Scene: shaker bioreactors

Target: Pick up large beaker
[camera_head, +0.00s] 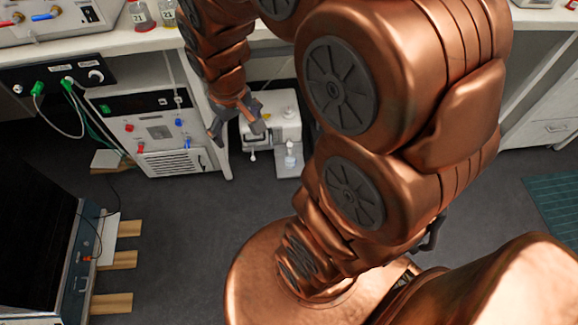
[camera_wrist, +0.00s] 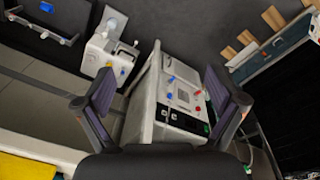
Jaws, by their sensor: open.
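I cannot make out a large beaker for certain in either view. Two small glass vessels labelled 21 stand on the white bench at the top left of the head view: one with red contents (camera_head: 141,15) and a paler one (camera_head: 167,12) beside it. My gripper (camera_head: 237,128) hangs in front of the bench edge, pointing down, with its fingers apart. In the wrist view my gripper (camera_wrist: 163,95) shows both dark fingers spread wide with nothing between them. My copper arm hides much of the bench in the head view.
A white control unit (camera_head: 155,138) with red and blue fittings stands under the bench (camera_head: 120,42); it also shows in the wrist view (camera_wrist: 172,110). A white device (camera_head: 283,125) stands beside it. A dark-fronted box (camera_head: 35,240) sits at lower left, by wooden slats (camera_head: 118,260). Grey floor lies open between.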

